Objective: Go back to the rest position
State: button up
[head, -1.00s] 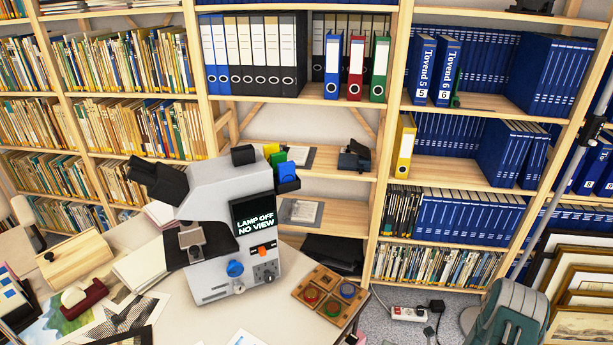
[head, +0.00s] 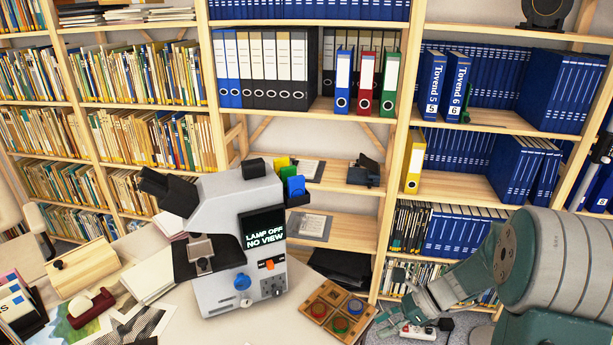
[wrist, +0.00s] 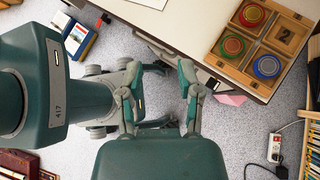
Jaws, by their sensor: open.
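My gripper (wrist: 162,75) is open in the wrist view. Its two fingers are spread apart with grey speckled floor between and below them, and nothing is held. In the head view my green-grey arm reaches in from the right, with the gripper (head: 408,308) low in front of the shelf, to the right of the table. The wooden tray (head: 312,309) with coloured round pieces is on the table corner to its left. In the wrist view this tray (wrist: 241,63) is up and right of the fingers, apart from them.
A white microscope-like device (head: 225,195) reading "LAMP OFF NO VIEW" stands on the table (head: 185,330). Shelves of binders and books fill the back. A white power strip (wrist: 274,148) lies on the floor. The table edge is close to the fingers in the wrist view.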

jog(key=s+a+r+n+t+h, duration=0.1)
jog(key=s+r+n+t+h, duration=0.5)
jog(key=s+r+n+h, duration=0.4)
jog(key=s+r+n, duration=0.6)
jog(key=r+n, duration=0.2)
jog(key=n, duration=0.2)
jog(key=shift+s+a+r, duration=0.15)
jog(key=shift+s+a, duration=0.15)
